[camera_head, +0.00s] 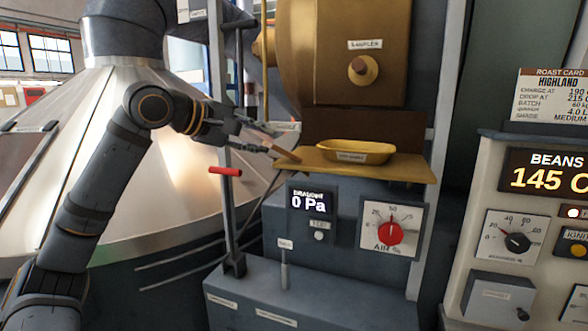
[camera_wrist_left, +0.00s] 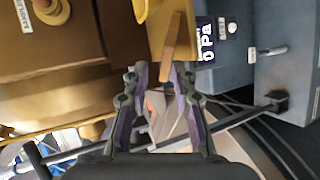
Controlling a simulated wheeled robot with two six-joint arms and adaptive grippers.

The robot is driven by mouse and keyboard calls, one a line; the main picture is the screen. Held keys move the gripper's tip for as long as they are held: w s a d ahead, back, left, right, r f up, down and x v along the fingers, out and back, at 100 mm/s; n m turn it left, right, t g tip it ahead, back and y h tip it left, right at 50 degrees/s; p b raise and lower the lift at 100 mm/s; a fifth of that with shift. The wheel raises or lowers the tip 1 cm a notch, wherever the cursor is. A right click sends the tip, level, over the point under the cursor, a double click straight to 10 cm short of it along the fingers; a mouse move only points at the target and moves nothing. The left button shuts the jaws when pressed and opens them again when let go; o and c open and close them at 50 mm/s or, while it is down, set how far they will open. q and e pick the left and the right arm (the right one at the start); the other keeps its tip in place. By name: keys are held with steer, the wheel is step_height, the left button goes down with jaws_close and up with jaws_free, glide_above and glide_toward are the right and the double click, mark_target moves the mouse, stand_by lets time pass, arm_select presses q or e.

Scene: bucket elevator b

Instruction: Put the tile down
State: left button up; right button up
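The tile (camera_head: 287,155) is a small, flat brown piece at the left corner of the yellow shelf (camera_head: 413,167). It also shows in the left wrist view (camera_wrist_left: 173,40), with its near end between my fingertips. My left gripper (camera_head: 266,146) reaches in from the left at the tile. In the wrist view my left gripper (camera_wrist_left: 161,72) has a gap between its fingertips. The tile lies close to the right-hand finger, and a narrow space shows on the other side. Whether the tile rests fully on the shelf is unclear. My right gripper is out of view.
A yellow tray (camera_head: 355,152) sits on the shelf, right of the tile. The sampler housing (camera_head: 345,60) rises behind. A post with a red handle (camera_head: 225,171) stands below my gripper. The draught display (camera_head: 310,202) and air dial (camera_head: 392,230) are under the shelf.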

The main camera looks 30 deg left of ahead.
arm_select(q)
steer(key=shift+s+r, duration=0.1)
steer(key=shift+s, duration=0.05)
step_height(320, 180, up, 7)
steer(key=s+p, duration=0.2)
steer(key=p, duration=0.3)
steer(key=shift+s+a, duration=0.3)
